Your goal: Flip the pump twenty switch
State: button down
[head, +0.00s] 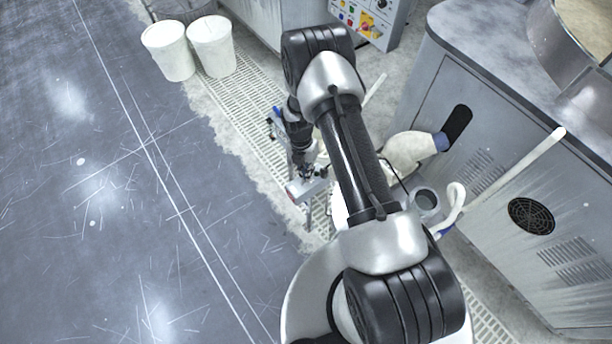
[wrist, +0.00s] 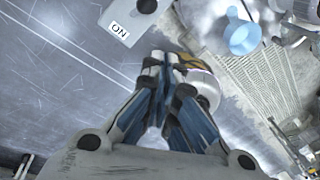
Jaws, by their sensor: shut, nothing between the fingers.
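A grey plate marked "ON" (wrist: 128,22), upside down in the picture, is at the top of the wrist view. A dark rounded part (wrist: 147,5) sits at its upper edge, cut by the frame. No pump number is readable, so I cannot tell whether this is the pump twenty switch. My gripper (wrist: 165,66) is shut and empty, its blue-grey fingers below and to the right of the plate, apart from it in the picture. In the head view a small pale box with a red end (head: 303,189) is beside my gripper's end; the arm partly hides this area.
A grey cabinet (head: 480,120) with vents, a white pipe (head: 515,162) and a pale hose (head: 405,152) crowd the right. A control panel (head: 366,18) stands at the back. Two white buckets (head: 212,47) stand back left. A light-blue cup (wrist: 243,37) is near a floor grate. The left floor is clear.

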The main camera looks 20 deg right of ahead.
jog(key=w+d+r, duration=0.3)
jog(key=d, duration=0.2)
jog(key=shift+w+p, duration=0.3)
jog(key=shift+p, duration=0.05)
jog(key=s+a+r+m+t, duration=0.15)
jog(key=r+m, duration=0.45)
jog(key=r, duration=1)
jog(key=s+a+r+m+t, duration=0.15)
jog(key=r+m, duration=0.45)
jog(key=r, duration=1.1)
jog(key=s+a+r+m+t, duration=0.2)
jog(key=s+a+r+m, duration=0.1)
jog(key=s+r+m, duration=0.6)
jog(key=s+a+r+m, duration=0.1)
jog(key=s+m, duration=0.2)
jog(key=s, duration=0.4)
jog(key=s+a+r+m+t, duration=0.1)
jog(key=s+r+m, duration=0.1)
jog(key=s, duration=0.5)
jog(key=shift+s+a+r+m+y, duration=0.2)
jog(key=shift+r+m+y, duration=0.15)
jog(key=shift+m, duration=0.55)
